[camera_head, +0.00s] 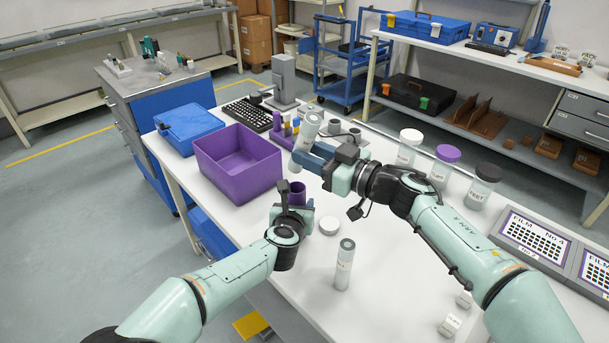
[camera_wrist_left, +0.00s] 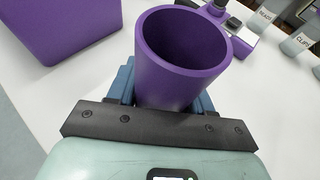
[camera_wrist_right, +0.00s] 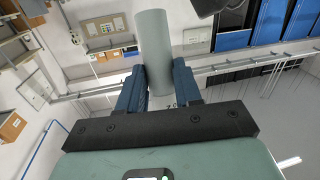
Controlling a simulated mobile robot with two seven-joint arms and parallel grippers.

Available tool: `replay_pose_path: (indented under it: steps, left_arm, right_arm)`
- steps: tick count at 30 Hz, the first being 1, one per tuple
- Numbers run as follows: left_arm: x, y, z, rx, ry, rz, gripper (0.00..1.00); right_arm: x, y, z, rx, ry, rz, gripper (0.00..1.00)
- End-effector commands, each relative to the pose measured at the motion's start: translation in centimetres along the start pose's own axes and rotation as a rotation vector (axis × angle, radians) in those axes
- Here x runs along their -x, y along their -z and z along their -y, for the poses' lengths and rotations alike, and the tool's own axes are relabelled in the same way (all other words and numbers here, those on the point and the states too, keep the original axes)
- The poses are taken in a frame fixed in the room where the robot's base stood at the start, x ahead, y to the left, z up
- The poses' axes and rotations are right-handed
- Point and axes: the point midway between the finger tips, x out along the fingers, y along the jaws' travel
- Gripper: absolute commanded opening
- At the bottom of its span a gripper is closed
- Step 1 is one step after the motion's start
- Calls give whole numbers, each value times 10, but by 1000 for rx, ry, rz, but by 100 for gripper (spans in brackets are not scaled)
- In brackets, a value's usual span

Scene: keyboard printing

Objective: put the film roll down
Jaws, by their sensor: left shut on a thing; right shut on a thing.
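My right gripper (camera_head: 306,152) is shut on a grey cylindrical roll (camera_head: 308,128), held tilted above the table. My left gripper (camera_head: 292,202) is shut on a small purple cup (camera_head: 297,190). In the left wrist view the cup (camera_wrist_left: 185,60) is open-topped, and its inside looks empty. A similar grey cylinder (camera_head: 343,268) with a label stands upright on the white table, in front of and apart from both grippers. I cannot tell which cylinder is the film roll.
A purple bin (camera_head: 240,175) and a blue case (camera_head: 188,127) are on the left. A white round lid (camera_head: 329,225) lies near the left gripper. Several lidded jars (camera_head: 446,165) stand at the right, with film panels (camera_head: 535,240). The table's front middle is mostly clear.

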Motion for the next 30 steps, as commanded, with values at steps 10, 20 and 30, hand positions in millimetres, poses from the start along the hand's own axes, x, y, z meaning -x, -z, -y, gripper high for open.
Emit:
replay_pose_path:
  steps: [10,20,30]
  left_arm:
    - [0,0,0,0,0,0,20]
    - [0,0,0,0,0,0,20]
    - [0,0,0,0,0,0,20]
  right_arm:
    - [0,-46,3,-3,0,2,0]
    - [0,-65,4,2,1,-2,0]
    - [0,-69,5,1,1,-2,57]
